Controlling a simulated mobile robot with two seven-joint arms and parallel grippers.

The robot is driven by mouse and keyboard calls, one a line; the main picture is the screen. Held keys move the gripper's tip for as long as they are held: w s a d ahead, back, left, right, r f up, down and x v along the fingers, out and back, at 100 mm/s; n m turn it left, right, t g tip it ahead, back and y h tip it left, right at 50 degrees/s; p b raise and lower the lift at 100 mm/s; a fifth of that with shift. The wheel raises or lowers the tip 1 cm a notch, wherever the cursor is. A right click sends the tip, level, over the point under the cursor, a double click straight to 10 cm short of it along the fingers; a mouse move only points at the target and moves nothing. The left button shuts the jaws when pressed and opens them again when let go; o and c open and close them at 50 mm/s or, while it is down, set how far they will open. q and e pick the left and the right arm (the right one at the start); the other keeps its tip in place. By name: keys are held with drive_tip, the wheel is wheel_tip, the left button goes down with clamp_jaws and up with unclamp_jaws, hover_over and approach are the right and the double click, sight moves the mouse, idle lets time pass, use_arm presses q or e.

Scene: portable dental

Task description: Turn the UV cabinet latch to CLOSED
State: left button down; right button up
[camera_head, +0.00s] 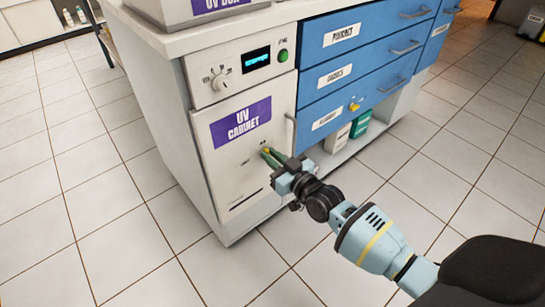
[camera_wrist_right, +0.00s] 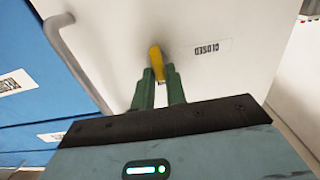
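The UV cabinet (camera_head: 235,170) has a shut white door with a purple label, low at the left end of the counter unit. Its small yellow latch (camera_head: 266,149) is partly hidden by my right gripper (camera_head: 268,155). In the right wrist view the yellow latch (camera_wrist_right: 156,62) stands between the green fingertips of my right gripper (camera_wrist_right: 159,74), which appear to touch both its sides. The latch points up in that picture, not at the CLOSED mark (camera_wrist_right: 213,47), printed upside down to its right. My left gripper is not in view.
A grey door handle (camera_head: 291,132) is close to the right gripper; it also shows in the wrist view (camera_wrist_right: 72,60). Blue drawers (camera_head: 345,75) with bar handles are to the right, above an open shelf with boxes (camera_head: 337,138). Tiled floor is clear.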

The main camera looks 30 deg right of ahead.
clamp_jaws()
drive_tip(key=n, duration=0.6)
drive_tip(key=n+p, duration=0.1)
drive_tip(key=n, duration=0.5)
drive_tip(key=a+f+n, duration=0.1)
drive_tip(key=n, duration=0.4)
drive_tip(key=shift+s+n+p, duration=0.1)
drive_tip(key=shift+n+p, duration=0.3)
idle(0.5)
drive_tip(key=o, duration=0.5)
unclamp_jaws()
drive_tip(key=shift+s, duration=0.1)
